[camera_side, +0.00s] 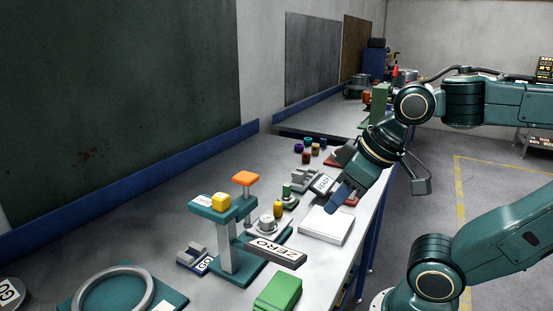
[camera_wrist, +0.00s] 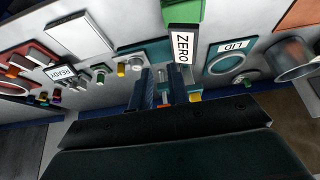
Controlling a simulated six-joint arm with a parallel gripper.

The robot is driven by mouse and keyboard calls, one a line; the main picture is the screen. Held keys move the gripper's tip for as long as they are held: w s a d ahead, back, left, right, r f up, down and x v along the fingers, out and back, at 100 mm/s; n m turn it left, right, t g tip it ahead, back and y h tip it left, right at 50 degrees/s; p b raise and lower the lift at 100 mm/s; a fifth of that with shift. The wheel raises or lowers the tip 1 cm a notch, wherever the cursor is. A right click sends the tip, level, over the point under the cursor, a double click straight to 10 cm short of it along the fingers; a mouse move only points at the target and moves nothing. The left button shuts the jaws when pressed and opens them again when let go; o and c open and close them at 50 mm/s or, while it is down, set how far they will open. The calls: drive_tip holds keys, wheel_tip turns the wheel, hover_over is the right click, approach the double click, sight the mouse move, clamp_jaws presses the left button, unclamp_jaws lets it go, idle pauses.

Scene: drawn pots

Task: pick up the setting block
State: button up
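No label names the setting block, so I cannot tell for sure which piece it is. A plain green block (camera_side: 278,292) lies at the bench's near edge; it also shows at the top of the wrist view (camera_wrist: 182,10). A small yellow block (camera_side: 220,201) sits on the top of a teal stand (camera_side: 228,245). My gripper (camera_side: 338,200) is in the air above the bench, near the white box and apart from both blocks. In the wrist view its two blue fingers (camera_wrist: 163,92) stand apart, with no held piece visible between them.
A ZERO sign (camera_side: 275,252) projects beside the stand. A white box (camera_side: 327,225) and a READY sign (camera_side: 321,184) are close to my gripper. An orange-topped post (camera_side: 245,179) rises behind the stand. A grey ring (camera_side: 115,293) lies front left. The bench's left middle is clear.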

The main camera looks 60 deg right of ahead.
drive_tip(key=o, duration=0.9)
drive_tip(key=w+d+n+g+y, duration=0.1)
drive_tip(key=w+d+n, duration=0.25)
drive_tip(key=w, duration=0.35)
drive_tip(key=w+d+n+g+y, duration=0.1)
drive_tip(key=w+d+n+g, duration=0.1)
drive_tip(key=w+n, duration=0.4)
drive_tip(key=w+d+f+n+y, duration=0.1)
drive_tip(key=w+d+f+n, duration=0.1)
drive_tip(key=d, duration=0.3)
drive_tip(key=w+d+f+n+g+y, duration=0.1)
drive_tip(key=w+d+f+n, duration=0.1)
drive_tip(key=w+d+n, duration=0.1)
drive_tip(key=w+d, duration=0.1)
drive_tip(key=d, duration=0.1)
drive_tip(key=shift+w+d+f, duration=0.3)
drive_tip(key=shift+d+f, duration=0.1)
drive_tip(key=shift+f, duration=0.1)
